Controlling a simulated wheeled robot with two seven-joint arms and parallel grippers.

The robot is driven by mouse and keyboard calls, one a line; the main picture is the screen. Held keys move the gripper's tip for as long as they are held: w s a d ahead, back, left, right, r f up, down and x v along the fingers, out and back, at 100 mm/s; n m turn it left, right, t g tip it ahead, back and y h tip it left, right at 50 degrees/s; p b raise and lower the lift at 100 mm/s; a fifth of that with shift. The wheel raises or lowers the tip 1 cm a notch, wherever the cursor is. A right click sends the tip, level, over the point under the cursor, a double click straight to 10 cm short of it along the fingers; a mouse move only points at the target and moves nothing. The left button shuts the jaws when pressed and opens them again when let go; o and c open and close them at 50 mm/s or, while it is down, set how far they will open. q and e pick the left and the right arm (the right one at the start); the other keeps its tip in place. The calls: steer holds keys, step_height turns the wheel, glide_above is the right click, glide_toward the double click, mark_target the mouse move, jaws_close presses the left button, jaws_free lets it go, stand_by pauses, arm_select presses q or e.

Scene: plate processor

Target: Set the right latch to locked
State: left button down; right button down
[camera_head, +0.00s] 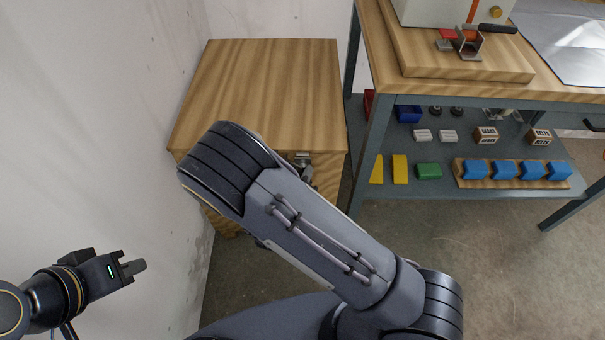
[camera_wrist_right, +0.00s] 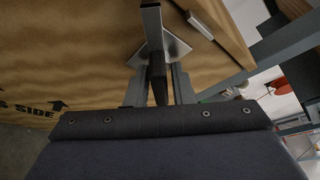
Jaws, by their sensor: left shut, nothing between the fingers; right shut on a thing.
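A wooden crate (camera_head: 270,90) stands against the wall, its front partly hidden behind my right arm. A small metal fitting (camera_head: 303,160) shows at its front top edge. In the right wrist view, a metal latch (camera_wrist_right: 152,25) with a bar and an angled plate sits against the crate's wooden face (camera_wrist_right: 70,50). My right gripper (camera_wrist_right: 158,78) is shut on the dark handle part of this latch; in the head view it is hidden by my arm. I cannot tell from the picture whether the latch is locked. My left gripper (camera_head: 135,266) is shut and empty at the lower left, away from the crate.
A workbench (camera_head: 380,75) stands right of the crate, with a machine (camera_head: 450,12) on a wooden board. Its lower shelf (camera_head: 400,150) holds several coloured blocks and boxes. A white wall (camera_head: 80,120) is at left. The floor (camera_head: 480,260) at right is clear.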

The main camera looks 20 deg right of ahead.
steer(key=shift+f+m+y+b, duration=0.15)
steer(key=shift+m+y+b, duration=0.2)
steer(key=shift+m, duration=0.35)
steer(key=shift+f+m+y+b, duration=0.1)
steer(key=shift+m+y+b, duration=0.55)
steer(key=shift+m+b, duration=0.3)
steer(key=m+y+b, duration=0.1)
steer(key=m+b, duration=0.1)
steer(key=shift+b, duration=0.3)
steer(key=shift+m+y+b, duration=0.45)
steer(key=shift+y+b, duration=0.15)
steer(key=shift+b, duration=0.1)
steer(key=shift+r, duration=0.2)
steer(key=c, duration=1.4)
jaws_free()
steer(key=shift+c, duration=0.2)
steer(key=shift+s, duration=0.1)
steer(key=p+v, duration=0.1)
steer(key=v, duration=0.6)
steer(key=shift+s+p, duration=0.35)
steer(key=shift+s, duration=0.05)
